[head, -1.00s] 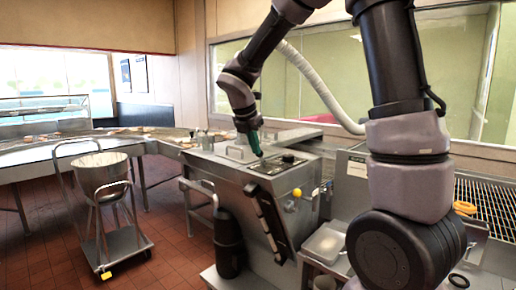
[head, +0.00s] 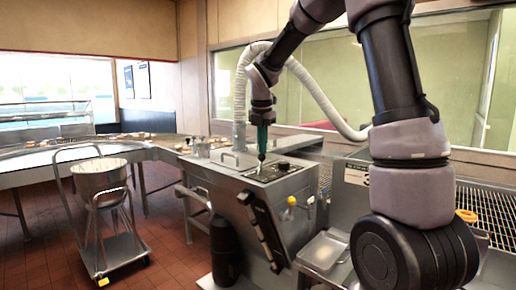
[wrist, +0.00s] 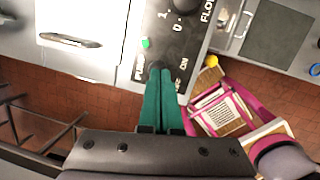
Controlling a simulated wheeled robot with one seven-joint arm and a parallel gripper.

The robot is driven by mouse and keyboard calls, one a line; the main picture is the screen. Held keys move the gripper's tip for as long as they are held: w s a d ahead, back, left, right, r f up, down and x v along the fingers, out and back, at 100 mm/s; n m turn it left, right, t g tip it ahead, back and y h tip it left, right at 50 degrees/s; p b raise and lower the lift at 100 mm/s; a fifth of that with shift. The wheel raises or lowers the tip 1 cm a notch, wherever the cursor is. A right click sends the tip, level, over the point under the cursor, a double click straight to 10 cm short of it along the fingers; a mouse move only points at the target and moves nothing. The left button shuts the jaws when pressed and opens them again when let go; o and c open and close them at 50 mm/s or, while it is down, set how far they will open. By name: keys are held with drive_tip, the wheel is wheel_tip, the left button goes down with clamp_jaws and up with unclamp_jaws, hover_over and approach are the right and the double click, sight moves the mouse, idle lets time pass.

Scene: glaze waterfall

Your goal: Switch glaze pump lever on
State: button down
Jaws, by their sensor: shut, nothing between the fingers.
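The glaze machine's dark control panel (head: 270,172) is on top of the steel cabinet; it also shows in the wrist view (wrist: 182,45) with "PUMP", "ON" and "FLOW" lettering. A small green spot (wrist: 145,43) is on the panel beside the pump lettering. My gripper (head: 261,157) points down with its green fingers together and empty. In the wrist view its fingertips (wrist: 160,78) are over the panel's near edge, by the pump label. A dark rounded part, perhaps the lever, shows just at the tips and is mostly covered; I cannot tell its position or whether they touch.
A yellow ball knob (head: 291,201) sticks out on the cabinet's side. A dark round flow knob (head: 284,166) is on the panel. A steel lid with a handle (wrist: 70,41) lies left of the panel. A trolley with a pot (head: 100,175) stands at left.

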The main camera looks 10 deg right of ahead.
drive_tip(key=shift+r, duration=0.1)
drive_tip(key=shift+r, duration=0.7)
